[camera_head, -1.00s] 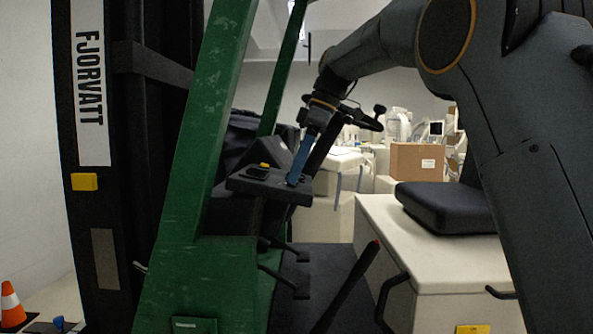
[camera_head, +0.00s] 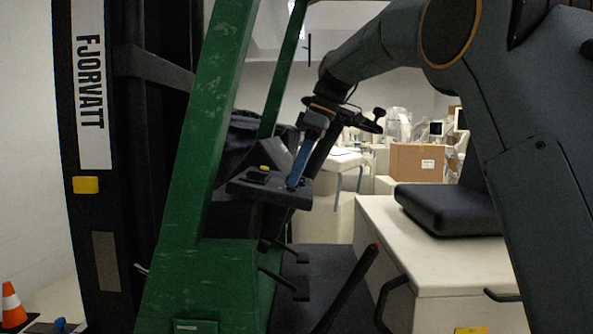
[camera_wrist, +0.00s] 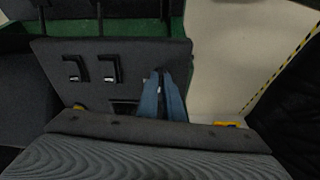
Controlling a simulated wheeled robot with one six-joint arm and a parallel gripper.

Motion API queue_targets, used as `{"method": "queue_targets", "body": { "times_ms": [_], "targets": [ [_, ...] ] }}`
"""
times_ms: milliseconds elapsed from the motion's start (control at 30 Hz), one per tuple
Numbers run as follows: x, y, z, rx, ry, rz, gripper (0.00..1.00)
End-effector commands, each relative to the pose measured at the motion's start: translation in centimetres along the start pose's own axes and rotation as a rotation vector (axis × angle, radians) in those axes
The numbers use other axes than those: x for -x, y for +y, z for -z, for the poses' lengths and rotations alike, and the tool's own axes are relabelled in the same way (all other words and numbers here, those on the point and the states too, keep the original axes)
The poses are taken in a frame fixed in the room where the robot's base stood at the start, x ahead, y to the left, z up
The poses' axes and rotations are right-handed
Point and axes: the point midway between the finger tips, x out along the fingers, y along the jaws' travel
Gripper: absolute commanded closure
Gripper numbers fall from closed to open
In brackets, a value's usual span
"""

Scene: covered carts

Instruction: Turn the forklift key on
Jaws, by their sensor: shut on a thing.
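The forklift's dark control panel (camera_head: 240,187) is in the middle of the head view, beside the green post (camera_head: 205,130). My gripper (camera_head: 292,186) reaches down to the panel's right part, with its blue fingers close together. In the wrist view, the blue fingertips (camera_wrist: 160,74) meet at the panel (camera_wrist: 130,52), right of two black switches (camera_wrist: 92,69). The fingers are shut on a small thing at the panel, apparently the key. The fingers hide most of it, and its turn angle cannot be read.
A black steering wheel (camera_head: 360,120) with a knob stands just right of my gripper. A black seat (camera_head: 445,208) sits on a cream base. A red-tipped lever (camera_head: 350,285) rises in front. A cardboard box (camera_head: 417,162) and covered carts are behind.

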Motion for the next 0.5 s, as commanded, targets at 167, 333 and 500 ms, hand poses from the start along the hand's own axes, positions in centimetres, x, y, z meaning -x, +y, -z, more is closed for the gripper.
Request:
{"method": "queue_targets", "body": {
  "times_ms": [167, 333, 500],
  "targets": [
    [0.28, -0.20, 0.12, -0.141, 0.000, -0.025, 1.00],
    [0.33, -0.28, 0.15, -0.299, 0.000, -0.054, 1.00],
    [0.37, -0.31, 0.17, -0.457, 0.000, -0.085, 1.00]
  ]
}}
